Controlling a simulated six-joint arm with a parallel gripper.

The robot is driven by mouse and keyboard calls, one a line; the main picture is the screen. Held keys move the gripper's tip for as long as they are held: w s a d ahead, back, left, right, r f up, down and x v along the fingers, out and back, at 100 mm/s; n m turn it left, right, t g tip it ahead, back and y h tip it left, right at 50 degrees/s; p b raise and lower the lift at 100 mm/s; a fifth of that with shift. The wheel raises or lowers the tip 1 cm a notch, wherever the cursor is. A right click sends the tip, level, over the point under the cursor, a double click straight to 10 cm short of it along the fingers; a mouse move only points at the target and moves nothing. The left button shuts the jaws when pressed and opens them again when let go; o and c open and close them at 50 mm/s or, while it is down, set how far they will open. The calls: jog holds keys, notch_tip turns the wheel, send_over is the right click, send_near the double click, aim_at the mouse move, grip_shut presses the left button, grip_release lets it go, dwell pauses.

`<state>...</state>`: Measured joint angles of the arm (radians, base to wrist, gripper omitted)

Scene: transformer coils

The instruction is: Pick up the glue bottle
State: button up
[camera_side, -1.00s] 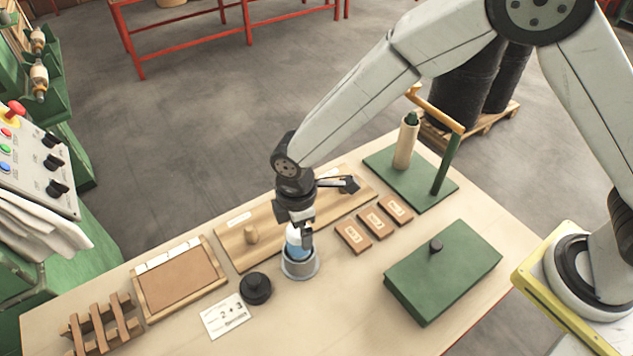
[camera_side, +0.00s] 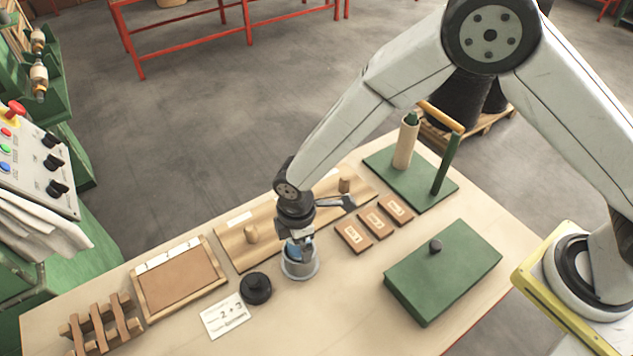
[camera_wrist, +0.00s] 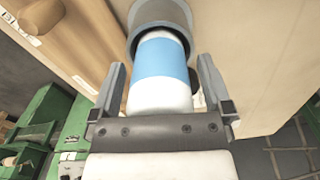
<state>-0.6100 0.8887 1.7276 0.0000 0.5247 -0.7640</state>
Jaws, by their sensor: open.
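The glue bottle (camera_wrist: 160,75) is white with a blue band and stands in a round grey cup. In the wrist view it lies between the two fingers of my gripper (camera_wrist: 162,88), which is open, with a gap showing beside the bottle. In the side view my gripper (camera_side: 298,248) points down over the grey cup (camera_side: 300,268). There only a small blue-white part of the bottle (camera_side: 291,251) shows; the rest is hidden by the gripper and the cup.
A black round knob piece (camera_side: 256,289) and a card (camera_side: 227,316) lie left of the cup. A wooden board with pegs (camera_side: 232,240) is behind it. Wooden blocks (camera_side: 354,237) and a green lidded box (camera_side: 443,272) are to the right. A wooden tray (camera_side: 180,280) stands left.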

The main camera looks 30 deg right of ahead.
dwell(0.3)
jog(key=c, duration=1.3)
jog(key=shift+r, duration=0.1)
jog(key=shift+r, duration=0.8)
jog(key=shift+s+d+r, duration=1.1)
jog(key=shift+s+r, duration=0.8)
jog(key=shift+s, duration=0.15)
jog(key=shift+s+d+r, duration=1.1)
jog(key=shift+s+r, duration=0.75)
jog(key=shift+s, duration=0.2)
jog(key=shift+s+d+r, duration=1.1)
jog(key=shift+s+r, duration=0.8)
jog(key=shift+s, duration=0.15)
jog(key=shift+r, duration=0.1)
